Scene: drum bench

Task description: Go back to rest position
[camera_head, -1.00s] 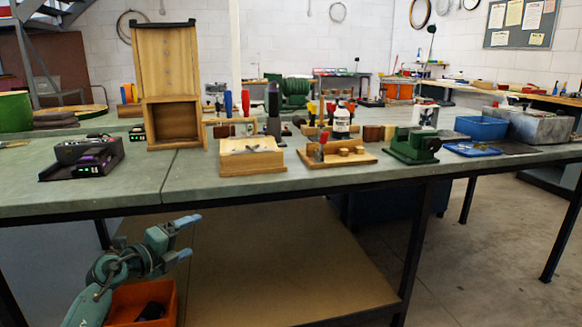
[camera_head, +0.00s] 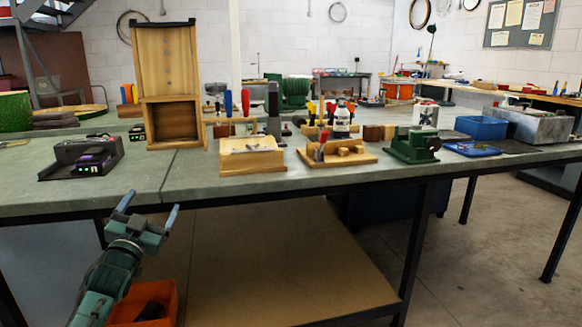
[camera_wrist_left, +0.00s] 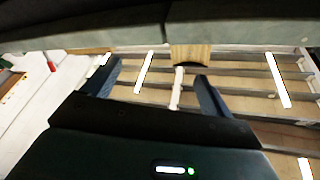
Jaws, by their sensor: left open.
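My left gripper (camera_head: 150,207) is in front of the bench's front edge at the left in the head view. Its two fingers point up and are spread apart with nothing between them. The fingers also show, apart and empty, in the left wrist view (camera_wrist_left: 158,84). My left arm rises from the lower left, beside and partly over an orange bin (camera_head: 165,303). My right gripper is in neither view.
The green-grey bench top (camera_head: 130,185) carries a black charger (camera_head: 75,155), a tall wooden cabinet (camera_head: 167,65), wooden blocks (camera_head: 250,158), a green vise (camera_head: 413,146) and a blue tray (camera_head: 480,127). A brown shelf (camera_head: 270,260) lies below. The floor at right is clear.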

